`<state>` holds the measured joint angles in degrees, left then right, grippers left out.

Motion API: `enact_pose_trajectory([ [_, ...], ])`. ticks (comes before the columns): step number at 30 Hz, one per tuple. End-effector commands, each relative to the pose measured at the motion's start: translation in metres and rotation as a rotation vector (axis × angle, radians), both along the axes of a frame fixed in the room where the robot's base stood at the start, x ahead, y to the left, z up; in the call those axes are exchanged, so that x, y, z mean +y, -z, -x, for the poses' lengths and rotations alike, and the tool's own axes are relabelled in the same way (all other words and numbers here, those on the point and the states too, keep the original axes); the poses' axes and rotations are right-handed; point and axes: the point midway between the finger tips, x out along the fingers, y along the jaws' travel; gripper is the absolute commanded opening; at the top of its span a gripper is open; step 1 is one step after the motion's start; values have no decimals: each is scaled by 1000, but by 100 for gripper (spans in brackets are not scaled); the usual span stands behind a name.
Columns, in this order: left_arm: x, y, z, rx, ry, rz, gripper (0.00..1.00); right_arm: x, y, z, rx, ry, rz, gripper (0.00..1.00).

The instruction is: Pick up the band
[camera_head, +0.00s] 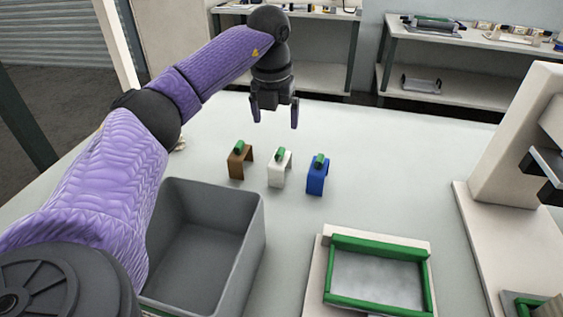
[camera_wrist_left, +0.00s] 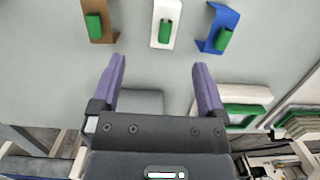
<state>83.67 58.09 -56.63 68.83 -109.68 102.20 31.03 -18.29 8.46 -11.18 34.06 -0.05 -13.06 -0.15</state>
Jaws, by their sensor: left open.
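Three arch-shaped bands stand in a row on the pale table: a brown band (camera_head: 248,156), a white band (camera_head: 275,179) and a blue band (camera_head: 316,184). Each has a green piece on top. They also show along the top of the left wrist view as the brown band (camera_wrist_left: 93,8), the white band (camera_wrist_left: 155,37) and the blue band (camera_wrist_left: 222,17). My left gripper (camera_head: 275,112) is open and empty, above the table beyond the bands in the head view. Its two purple fingers (camera_wrist_left: 158,72) are apart, with bare table between them. My right gripper is out of view.
A grey open bin (camera_head: 258,225) stands at the near left, and a green-framed tray (camera_head: 427,280) at the near right. A white machine (camera_head: 500,140) rises at the right edge. The table around the bands is clear. Shelves (camera_head: 425,50) stand behind.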

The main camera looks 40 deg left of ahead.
Motion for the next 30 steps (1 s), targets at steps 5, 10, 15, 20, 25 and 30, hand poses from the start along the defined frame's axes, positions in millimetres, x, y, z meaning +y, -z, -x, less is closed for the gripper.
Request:
enact_pose_trajectory([
  [5, 0, 12, -1, 4, 1, 1, 94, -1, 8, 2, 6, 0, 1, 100],
  [10, 1, 44, -4, 7, 1, 1, 94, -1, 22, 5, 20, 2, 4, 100],
  [15, -1, 70, -6, 5, 4, 2, 94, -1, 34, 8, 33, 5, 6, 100],
  [20, -6, 103, -6, 9, 2, 3, 94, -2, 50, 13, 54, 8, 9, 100],
  [25, -6, 108, -7, 3, 2, 2, 94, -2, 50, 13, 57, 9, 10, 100],
  [30, -6, 107, -7, 2, 2, 2, 75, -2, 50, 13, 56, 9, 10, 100],
])
